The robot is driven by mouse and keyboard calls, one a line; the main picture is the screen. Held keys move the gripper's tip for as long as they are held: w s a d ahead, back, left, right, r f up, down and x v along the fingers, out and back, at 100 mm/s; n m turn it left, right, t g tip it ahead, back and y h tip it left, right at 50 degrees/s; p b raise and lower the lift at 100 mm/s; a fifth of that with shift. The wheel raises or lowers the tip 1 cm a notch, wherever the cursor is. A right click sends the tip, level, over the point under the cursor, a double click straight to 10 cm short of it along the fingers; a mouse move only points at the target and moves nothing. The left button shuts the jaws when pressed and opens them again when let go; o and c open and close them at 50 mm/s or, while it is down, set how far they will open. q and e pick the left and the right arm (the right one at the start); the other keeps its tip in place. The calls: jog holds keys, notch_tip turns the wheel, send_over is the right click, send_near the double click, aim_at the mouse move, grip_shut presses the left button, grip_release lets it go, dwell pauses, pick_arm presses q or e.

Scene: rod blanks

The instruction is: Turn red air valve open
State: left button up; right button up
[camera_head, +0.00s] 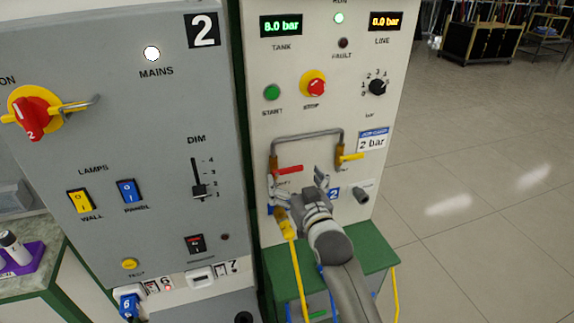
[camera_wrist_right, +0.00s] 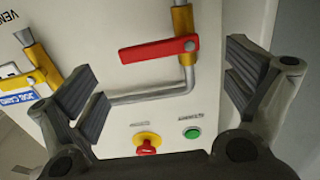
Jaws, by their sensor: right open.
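The red air valve has a flat red lever (camera_head: 289,170) on a brass body (camera_head: 273,163) at the left leg of a grey pipe. The lever points right in the head view, crosswise to that leg. It also shows in the right wrist view, where the red lever (camera_wrist_right: 157,50) lies between my fingers in the picture and the brass body (camera_wrist_right: 183,20) is at its right end. My right gripper (camera_head: 297,187) is open and empty just below the lever in the head view. In the wrist view the gripper (camera_wrist_right: 165,88) appears apart from the lever. My left gripper is out of view.
A yellow-handled valve (camera_head: 349,157) sits on the pipe's right leg. The pipe (camera_head: 306,134) arches above my gripper. The stop button (camera_head: 314,87), start button (camera_head: 271,92) and dial (camera_head: 377,88) are higher up. A grey panel (camera_head: 130,90) stands left.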

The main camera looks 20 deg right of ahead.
aim_at(289, 169)
jog(key=shift+w+p, duration=0.45)
jog(key=shift+w, duration=2.05)
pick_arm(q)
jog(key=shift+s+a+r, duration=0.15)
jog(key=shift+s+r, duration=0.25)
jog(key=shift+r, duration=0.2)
